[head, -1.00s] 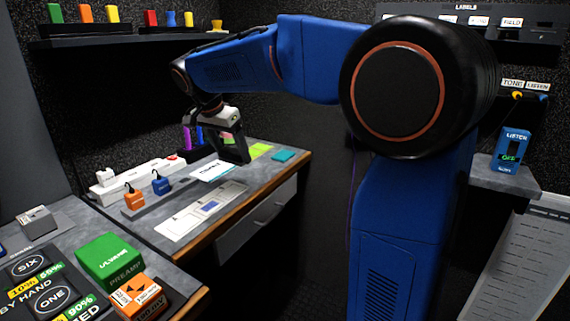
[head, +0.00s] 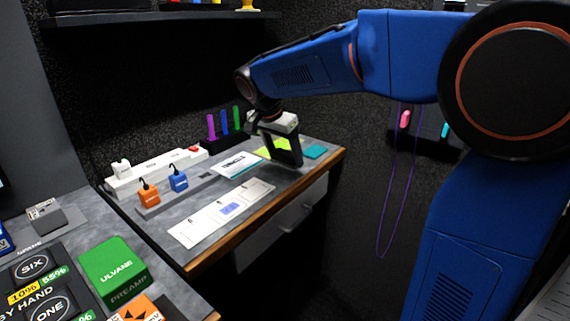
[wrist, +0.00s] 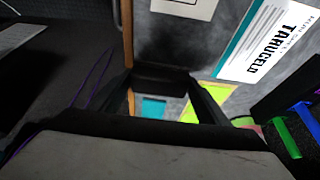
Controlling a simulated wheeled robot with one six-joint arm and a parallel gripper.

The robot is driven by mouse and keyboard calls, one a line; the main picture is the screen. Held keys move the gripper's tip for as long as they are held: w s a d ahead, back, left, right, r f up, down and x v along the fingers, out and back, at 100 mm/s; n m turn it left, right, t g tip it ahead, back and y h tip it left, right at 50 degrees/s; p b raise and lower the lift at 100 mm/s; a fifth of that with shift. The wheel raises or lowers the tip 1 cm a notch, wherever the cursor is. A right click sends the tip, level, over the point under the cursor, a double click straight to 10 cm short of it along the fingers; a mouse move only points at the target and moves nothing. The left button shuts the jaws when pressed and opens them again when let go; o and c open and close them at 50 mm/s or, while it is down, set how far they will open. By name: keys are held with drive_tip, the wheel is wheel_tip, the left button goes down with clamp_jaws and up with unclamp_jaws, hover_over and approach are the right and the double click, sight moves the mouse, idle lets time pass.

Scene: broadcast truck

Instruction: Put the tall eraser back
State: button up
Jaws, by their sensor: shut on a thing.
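My gripper (head: 288,162) is over the right part of the far desk, close to its wooden front edge. In the wrist view my gripper (wrist: 165,88) has its two dark fingers closed on a dark bar (wrist: 165,76) that spans between their tips. This bar may be the tall eraser; it is too dark to be sure. In the head view the fingers largely hide it. I cannot make out another eraser or an empty place for one.
A teal pad (head: 315,151) and a lime sheet (head: 268,152) lie beside my gripper. A marker holder (head: 226,137) with purple, blue and green markers stands behind. A printed card (head: 237,165) and a white strip (head: 200,222) lie left. A purple cord (head: 380,215) hangs at right.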

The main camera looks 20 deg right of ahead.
sight(284, 162)
drive_tip(key=shift+f, duration=1.65)
drive_tip(key=o, duration=1)
drive_tip(key=shift+f, duration=0.15)
drive_tip(key=v, duration=1.2)
drive_tip(key=s+d+f+n+y, duration=0.1)
drive_tip(key=s+d+f+n, duration=0.2)
drive_tip(key=s, duration=0.4)
drive_tip(key=s+d+f+n+y, duration=0.1)
drive_tip(key=s+d+n, duration=0.1)
drive_tip(key=s+d, duration=0.4)
drive_tip(key=s+d+f+n+t+y, duration=0.1)
drive_tip(key=s+f+n, duration=0.2)
drive_tip(key=s+f, duration=0.3)
drive_tip(key=s+d+f+n+t, duration=0.1)
drive_tip(key=s+f+n, duration=0.1)
drive_tip(key=s+f, duration=0.4)
drive_tip(key=s, duration=0.5)
drive_tip(key=shift+d+f+n+y, duration=0.2)
drive_tip(key=shift+f+n+y, duration=0.05)
drive_tip(key=shift+n+y, duration=0.15)
